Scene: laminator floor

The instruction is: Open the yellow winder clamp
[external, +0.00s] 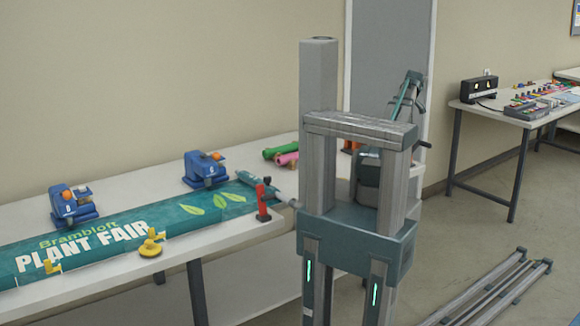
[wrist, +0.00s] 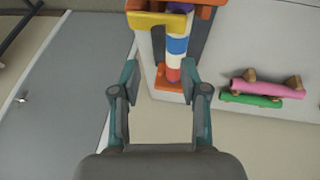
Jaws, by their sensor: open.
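In the wrist view, a yellow bar-like piece (wrist: 152,19), which looks like the winder clamp, lies across the upper end of a striped roll (wrist: 177,46) in yellow, white, blue and red. The roll sits in an orange holder (wrist: 172,84) at the table's end. My gripper (wrist: 159,72) is open and empty, its two fingers apart below the yellow piece in the picture, with the roll's lower end showing between and beyond them. In the external view, a bit of orange (external: 351,146) shows behind my column; the yellow clamp is hidden there.
A pink roll (wrist: 267,87) and a green roll (wrist: 250,100) lie right of the holder. A grey door (wrist: 55,95) stands left. The long table (external: 120,275) bears a green banner (external: 110,240), blue clamps (external: 205,169) and a yellow knob (external: 150,247).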

